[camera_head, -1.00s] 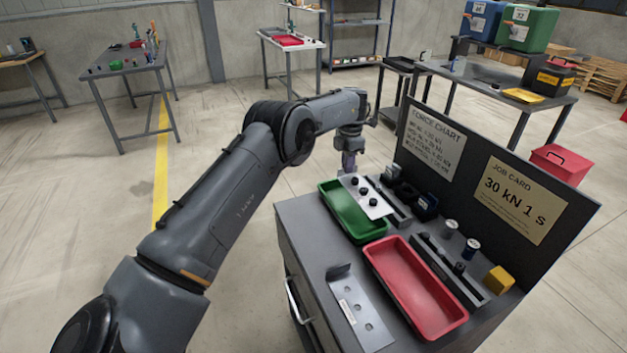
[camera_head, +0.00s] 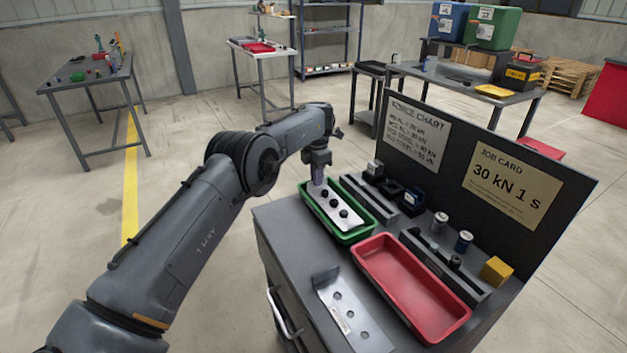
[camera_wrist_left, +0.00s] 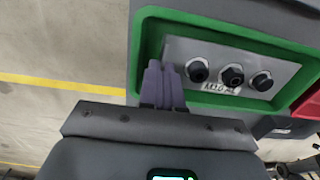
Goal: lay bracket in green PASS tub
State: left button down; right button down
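A silver bracket plate with three black bolts (camera_head: 333,207) lies within the walls of the green PASS tub (camera_head: 368,231), along its length. In the left wrist view the bracket (camera_wrist_left: 215,62) carries a printed label, and the green rim (camera_wrist_left: 230,22) surrounds it. I cannot tell whether its whole underside rests on the tub floor. My left gripper (camera_head: 319,182) is at the bracket's far end. In the left wrist view its purple-grey fingers (camera_wrist_left: 163,84) are close together on the bracket's end. My right gripper is not in view.
A red tub (camera_head: 390,275) stands right of the green one. A second bracket with empty holes (camera_head: 345,308) lies at the bench's front. Fixtures, two small cans (camera_head: 464,240) and a yellow block (camera_head: 496,270) stand behind. A dark board (camera_head: 480,165) closes the back.

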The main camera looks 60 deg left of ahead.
pick_arm(q)
jog(key=shift+r, duration=0.15)
jog(key=shift+w, duration=0.1)
jog(key=shift+f, duration=0.65)
jog(key=c, duration=1.3)
grip_release()
jog(key=shift+c, duration=0.2)
